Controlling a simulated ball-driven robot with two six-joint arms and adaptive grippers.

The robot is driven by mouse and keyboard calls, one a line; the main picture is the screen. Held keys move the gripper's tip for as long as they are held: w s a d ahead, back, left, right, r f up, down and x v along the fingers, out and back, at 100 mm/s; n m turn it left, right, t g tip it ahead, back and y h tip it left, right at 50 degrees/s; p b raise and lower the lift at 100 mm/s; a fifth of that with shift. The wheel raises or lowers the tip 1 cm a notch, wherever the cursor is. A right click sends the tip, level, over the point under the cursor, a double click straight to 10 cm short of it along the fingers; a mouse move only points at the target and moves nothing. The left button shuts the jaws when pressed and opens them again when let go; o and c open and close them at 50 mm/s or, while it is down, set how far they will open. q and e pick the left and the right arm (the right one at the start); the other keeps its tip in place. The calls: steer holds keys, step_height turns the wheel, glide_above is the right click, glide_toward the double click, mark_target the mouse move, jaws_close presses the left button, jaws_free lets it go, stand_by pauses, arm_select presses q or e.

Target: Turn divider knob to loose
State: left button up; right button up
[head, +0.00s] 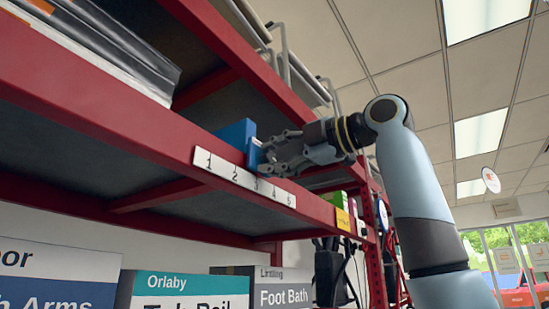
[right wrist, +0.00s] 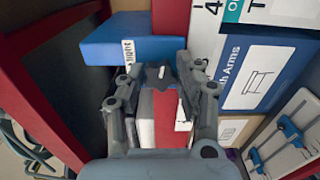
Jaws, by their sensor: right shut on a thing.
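A blue divider (head: 235,133) stands on the red shelf (head: 120,118), just behind the white strip numbered 1 to 5 (head: 240,177). In the right wrist view the blue divider (right wrist: 135,42) bears a small white label (right wrist: 128,52) whose lettering I cannot read surely. A dark lobed knob (right wrist: 160,76) shows at the divider's near edge. My right gripper (head: 266,155) reaches in from the right and is shut on the knob; in the right wrist view its fingers (right wrist: 161,80) sit on either side of it. The knob's setting is unclear. My left gripper is out of view.
Boxes labelled Orlaby (head: 190,287) and Foot Bath (head: 280,290) stand below the shelf. Dark binders or books (head: 90,45) lie on the shelf at upper left. The space right of the shelf is open.

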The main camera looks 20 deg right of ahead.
steer(key=n, duration=0.4)
steer(key=shift+f, duration=0.1)
steer(key=shift+n+b, duration=0.4)
steer(key=shift+n, duration=1.4)
steer(key=o, duration=1.2)
steer(key=shift+c, duration=0.2)
steer(key=shift+s+d, duration=0.1)
